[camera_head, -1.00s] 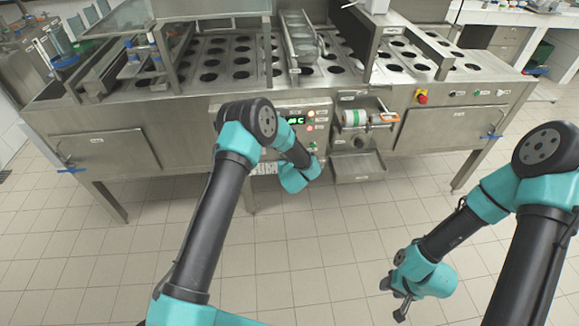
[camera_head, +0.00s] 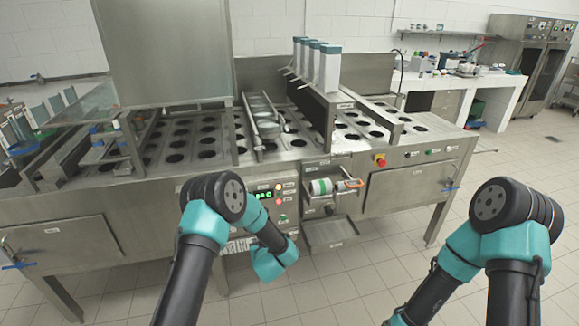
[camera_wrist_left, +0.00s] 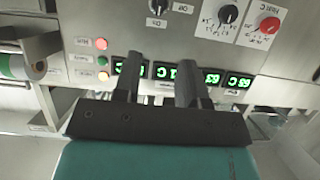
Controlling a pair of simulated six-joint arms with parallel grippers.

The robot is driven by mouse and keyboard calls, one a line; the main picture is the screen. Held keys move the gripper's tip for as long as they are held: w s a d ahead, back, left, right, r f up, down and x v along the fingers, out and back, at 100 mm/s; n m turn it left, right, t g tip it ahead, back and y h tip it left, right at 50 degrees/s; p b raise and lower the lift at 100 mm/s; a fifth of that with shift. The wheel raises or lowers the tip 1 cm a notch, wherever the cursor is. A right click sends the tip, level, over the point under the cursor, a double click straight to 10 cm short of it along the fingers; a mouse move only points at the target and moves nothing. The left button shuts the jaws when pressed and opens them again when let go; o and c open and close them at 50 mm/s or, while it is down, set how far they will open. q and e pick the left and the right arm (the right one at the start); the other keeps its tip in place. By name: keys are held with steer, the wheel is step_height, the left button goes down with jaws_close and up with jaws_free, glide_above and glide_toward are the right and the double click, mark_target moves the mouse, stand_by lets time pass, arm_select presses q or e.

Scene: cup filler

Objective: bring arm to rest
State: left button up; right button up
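My left arm reaches in front of the steel machine's control panel (camera_head: 281,199), with its teal wrist (camera_head: 272,262) low before the panel. In the head view its fingers are hidden. In the left wrist view my left gripper (camera_wrist_left: 157,72) has its two dark fingers apart, with nothing between them. Green number displays (camera_wrist_left: 211,78), lamps and knobs show beyond the fingers; I cannot tell how near they are. My right arm (camera_head: 518,232) bends down at the right, and its gripper is below the picture.
The steel machine (camera_head: 80,205) with rows of round holes fills the middle. A small shelf with a roll (camera_head: 320,187) and an open tray (camera_head: 330,233) stick out from its front. A red stop button (camera_head: 380,161) is to their right. Tiled floor (camera_head: 345,290) is free below.

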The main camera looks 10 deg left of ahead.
arm_select(q)
steer(key=s+a+f+g+h, duration=0.1)
steer(key=s+f+g+h, duration=0.1)
steer(key=s, duration=1)
steer(key=s+a+f+m+g+h, duration=0.1)
steer(key=s+f+g+h, duration=0.1)
steer(key=s+g, duration=0.4)
steer(key=s+a+f+m+g+h, duration=0.1)
steer(key=s+f+g+h, duration=0.1)
steer(key=s, duration=1.5)
steer(key=g+h, duration=0.1)
steer(key=h, duration=0.1)
steer(key=shift+s+a+f+g+h, duration=0.15)
steer(key=shift+s+a+g+h, duration=0.15)
steer(key=shift+s+g, duration=0.1)
